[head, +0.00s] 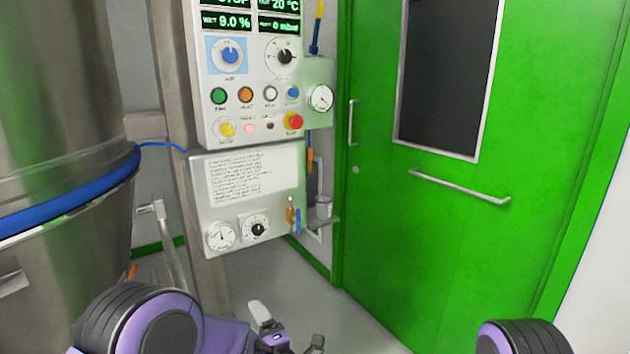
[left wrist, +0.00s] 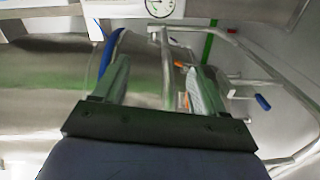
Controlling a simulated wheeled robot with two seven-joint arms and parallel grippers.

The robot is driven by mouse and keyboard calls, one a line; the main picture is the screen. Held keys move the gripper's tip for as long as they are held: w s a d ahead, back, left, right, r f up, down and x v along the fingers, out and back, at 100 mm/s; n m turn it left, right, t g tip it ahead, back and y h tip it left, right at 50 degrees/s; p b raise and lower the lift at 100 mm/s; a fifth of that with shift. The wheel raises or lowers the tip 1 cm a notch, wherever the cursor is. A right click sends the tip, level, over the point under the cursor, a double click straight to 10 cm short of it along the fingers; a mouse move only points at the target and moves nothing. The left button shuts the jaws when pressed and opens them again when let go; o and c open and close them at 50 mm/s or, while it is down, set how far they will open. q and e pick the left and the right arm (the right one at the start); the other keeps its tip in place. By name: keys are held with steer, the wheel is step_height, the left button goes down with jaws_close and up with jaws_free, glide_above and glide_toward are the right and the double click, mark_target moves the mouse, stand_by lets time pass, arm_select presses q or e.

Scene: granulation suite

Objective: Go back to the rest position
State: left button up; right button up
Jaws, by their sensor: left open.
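My left gripper (head: 288,328) shows at the bottom of the head view, low over the floor and below the control panel (head: 245,170). Its two fingers stand apart with nothing between them. In the left wrist view the same gripper (left wrist: 157,72) has both fingers spread and empty, with the steel vessel and metal tubing behind. My right gripper is out of view; only a dark and purple part of my right arm shows at the lower right of the head view.
A large steel vessel (head: 50,120) with a blue band (head: 75,200) stands close on the left. A metal post (head: 175,120) stands beside the panel. A closed green door (head: 420,240) with a push bar (head: 460,188) fills the right. Grey floor (head: 285,285) is clear before it.

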arm_select(q)
steer(key=s+a+f+m+g+h+p, duration=0.2)
steer(key=s+a+f+m+h, duration=0.15)
steer(key=s+f+m, duration=0.3)
steer(key=s+a+f+m+g+h+p, duration=0.2)
steer(key=s+a+f+m+h, duration=0.15)
steer(key=s+f+m, duration=0.35)
steer(key=s+a+f+m+g+p, duration=0.1)
steer(key=s+a+g+p, duration=0.2)
steer(key=s, duration=0.9)
steer(key=s+a+f+m+g+p, duration=0.1)
steer(key=s+a+m+g+p, duration=0.1)
steer(key=s+a, duration=0.5)
steer(key=s+g+p, duration=0.1)
steer(key=s+g, duration=0.1)
steer(key=s, duration=0.2)
steer(key=shift+s+g, duration=0.35)
steer(key=shift+g, duration=0.05)
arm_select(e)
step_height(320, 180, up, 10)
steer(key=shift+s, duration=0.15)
arm_select(q)
steer(key=shift+a+f, duration=0.1)
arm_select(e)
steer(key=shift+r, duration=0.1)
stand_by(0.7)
